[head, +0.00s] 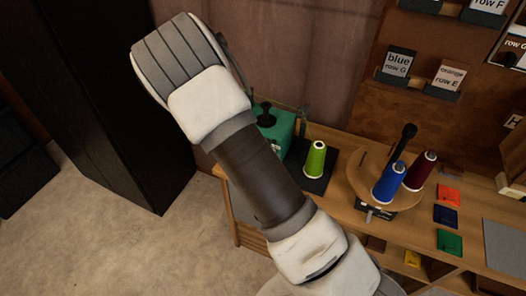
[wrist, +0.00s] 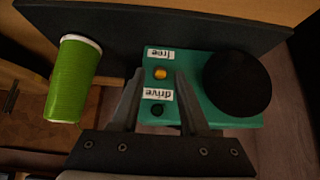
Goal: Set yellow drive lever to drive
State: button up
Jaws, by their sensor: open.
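The teal drive box (wrist: 205,62) has two white labels, seen upside down in the wrist view: the "free" label (wrist: 160,54) and the "drive" label (wrist: 158,95). The small yellow round end of the lever (wrist: 160,73) shows between them, closer to "free". A small dark round spot (wrist: 157,110) lies by "drive". My gripper (wrist: 158,76) is open, its fingertips on either side of the yellow end in the picture; I cannot tell whether they touch it. In the head view, my arm partly hides the teal box (head: 283,125) and my gripper is out of sight.
A large black round knob (wrist: 237,82) sits on the box's right part. A green thread cone (wrist: 75,80) stands left of my gripper; the head view also shows it (head: 315,158). Blue (head: 388,182) and dark red (head: 420,170) cones stand on a round wooden turntable (head: 362,172).

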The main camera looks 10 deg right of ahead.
jog(key=p+v, duration=0.7)
jog(key=v, duration=0.9)
jog(key=shift+s+a+r+p, duration=0.2)
jog(key=shift+r+p, duration=0.1)
